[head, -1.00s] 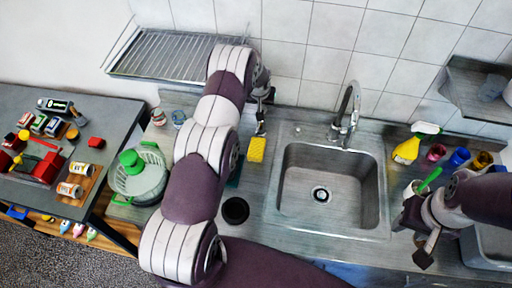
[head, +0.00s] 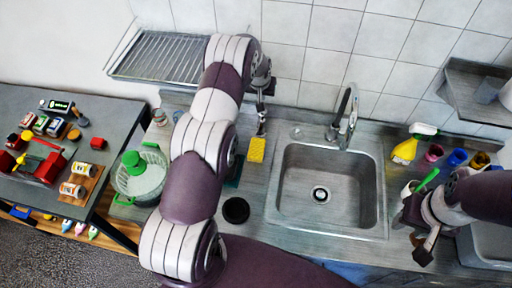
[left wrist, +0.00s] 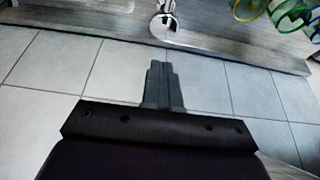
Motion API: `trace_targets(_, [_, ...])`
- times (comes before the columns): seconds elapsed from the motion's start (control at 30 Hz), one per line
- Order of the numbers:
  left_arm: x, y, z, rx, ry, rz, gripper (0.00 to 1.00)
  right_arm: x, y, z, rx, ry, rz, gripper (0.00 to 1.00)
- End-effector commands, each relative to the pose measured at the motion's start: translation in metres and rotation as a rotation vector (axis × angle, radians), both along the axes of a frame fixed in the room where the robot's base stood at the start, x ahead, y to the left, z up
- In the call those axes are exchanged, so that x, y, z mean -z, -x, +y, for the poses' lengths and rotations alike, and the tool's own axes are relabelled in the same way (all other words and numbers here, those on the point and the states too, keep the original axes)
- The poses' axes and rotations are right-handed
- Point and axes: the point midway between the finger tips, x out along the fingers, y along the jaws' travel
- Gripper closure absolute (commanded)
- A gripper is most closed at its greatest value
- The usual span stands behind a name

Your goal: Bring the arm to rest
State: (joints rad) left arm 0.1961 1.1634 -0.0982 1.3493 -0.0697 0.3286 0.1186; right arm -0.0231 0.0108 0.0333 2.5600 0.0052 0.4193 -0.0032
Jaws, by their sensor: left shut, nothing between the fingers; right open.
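My left arm rises through the middle of the head view and bends over at the top. My left gripper (head: 261,130) points down over the back of the counter, just above a yellow sponge (head: 256,150) in the picture. In the left wrist view its two fingers (left wrist: 162,85) are together with nothing between them, against a tiled background. My right gripper (head: 411,240) is open at the right, beside the sink's right edge. I cannot see anything held in it.
The sink (head: 320,190) and tap (head: 347,115) lie right of my left arm. A spray bottle (head: 406,150) and several cups stand at the back right. A dish rack (head: 160,55) hangs back left. A green-and-white basket (head: 140,175) stands left of the arm.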

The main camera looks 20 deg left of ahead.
Motion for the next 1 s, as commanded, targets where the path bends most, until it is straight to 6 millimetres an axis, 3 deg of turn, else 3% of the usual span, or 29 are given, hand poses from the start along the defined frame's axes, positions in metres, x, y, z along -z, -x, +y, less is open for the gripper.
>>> trace_targets(0.17, [-0.016,0.0,0.0,0.0,0.0,0.0,1.0,-0.007,0.0,0.0,0.0,0.0,0.0,0.57])
trace_targets(0.73, [-0.013,0.004,-0.001,0.012,-0.001,0.016,1.0,-0.006,0.0,0.0,0.0,0.0,0.0,0.57])
trace_targets(0.87, [0.01,0.047,-0.01,0.025,0.02,0.128,1.0,-0.006,0.0,0.0,0.0,0.0,0.0,0.57])
trace_targets(1.0, [0.021,0.136,-0.045,0.078,0.05,0.282,1.0,0.038,0.0,0.0,0.0,0.0,0.0,0.57])
